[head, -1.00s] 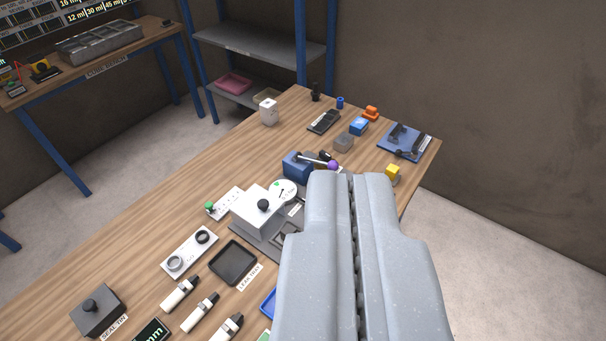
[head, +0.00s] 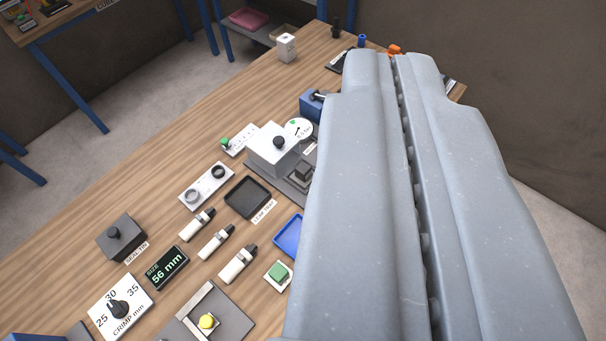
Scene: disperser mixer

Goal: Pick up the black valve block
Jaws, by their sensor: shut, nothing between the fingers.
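My gripper (head: 389,60) is shut and empty, and large in the right half of the head view. Its fingertips point toward the far end of the bench. I cannot tell for sure which thing is the black valve block. A small upright black object (head: 336,28) stands at the far edge of the bench, left of and beyond my fingertips. A small dark block (head: 303,173) sits on a dark grey plate beside the white box (head: 270,150), left of my gripper. My gripper hides much of the bench's right side.
The wooden bench (head: 150,190) holds a black tray (head: 247,197), a blue tray (head: 289,236), several white-bodied tools, a seal tin (head: 121,237), a crimp dial (head: 121,306) and a size display (head: 167,267). A white container (head: 287,47) stands near the far left edge. Shelving is behind.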

